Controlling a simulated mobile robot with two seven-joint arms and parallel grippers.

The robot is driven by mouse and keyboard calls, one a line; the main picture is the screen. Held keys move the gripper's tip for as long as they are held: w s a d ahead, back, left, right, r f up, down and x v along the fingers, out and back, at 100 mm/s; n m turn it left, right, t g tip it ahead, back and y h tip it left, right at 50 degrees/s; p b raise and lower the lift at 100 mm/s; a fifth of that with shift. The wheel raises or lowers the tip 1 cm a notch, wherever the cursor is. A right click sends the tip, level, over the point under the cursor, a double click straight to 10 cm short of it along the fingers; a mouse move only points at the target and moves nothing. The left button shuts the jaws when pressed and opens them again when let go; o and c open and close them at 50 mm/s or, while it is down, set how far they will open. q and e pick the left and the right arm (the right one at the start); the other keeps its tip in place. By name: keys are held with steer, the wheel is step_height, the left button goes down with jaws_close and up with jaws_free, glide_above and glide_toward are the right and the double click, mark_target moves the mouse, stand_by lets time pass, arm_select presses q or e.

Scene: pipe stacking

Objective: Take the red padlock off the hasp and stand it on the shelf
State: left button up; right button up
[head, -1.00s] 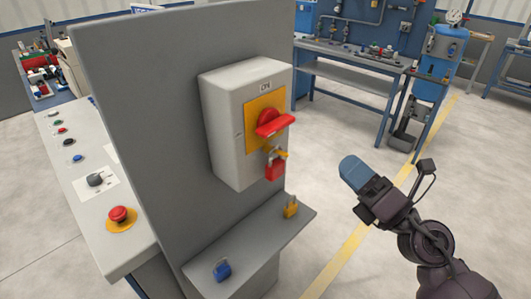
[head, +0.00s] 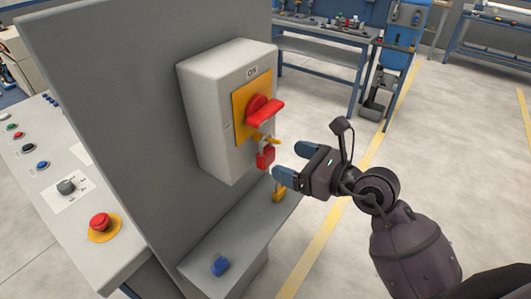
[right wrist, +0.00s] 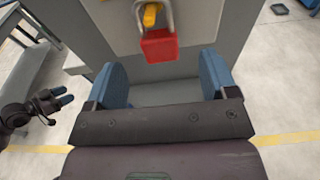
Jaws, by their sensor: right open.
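The red padlock (head: 265,156) hangs upright by its shackle at the hasp (head: 270,142), a small yellow tab below the red switch handle (head: 265,113). The red padlock also shows in the right wrist view (right wrist: 158,47), ahead of my fingers and roughly centred between them. My right gripper (head: 290,160) is open and empty, just right of the padlock and apart from it. The grey shelf (head: 235,236) juts from the panel below the switch box. My left gripper (right wrist: 63,96) shows only at the left of the right wrist view, with its fingertips apart.
A blue padlock (head: 220,265) stands on the shelf's near part. A yellow padlock (head: 279,192) stands near its far end, close below my right gripper. The grey switch box (head: 212,120) projects from the upright panel (head: 110,110). The shelf's middle is clear.

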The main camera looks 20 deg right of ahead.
mark_target(270, 154)
steer(key=shift+x, duration=0.85)
steer(key=x, duration=0.4)
steer(key=shift+a+p, duration=0.15)
steer(key=shift+p, duration=0.2)
steer(key=c, duration=1)
arm_select(q)
steer(key=shift+w+r, duration=0.15)
steer(key=shift+r, duration=0.35)
arm_select(e)
steer(key=shift+c, duration=0.2)
steer(key=shift+r, duration=0.55)
steer(key=shift+s+d+r, duration=0.15)
steer(key=shift+s+d, duration=0.05)
steer(key=shift+d, duration=0.05)
arm_select(q)
steer(key=shift+f+b, duration=1)
steer(key=shift+f, duration=0.2)
arm_select(e)
steer(key=f+v, duration=0.2)
steer(key=v, duration=1.5)
steer(key=shift+s+f, duration=0.25)
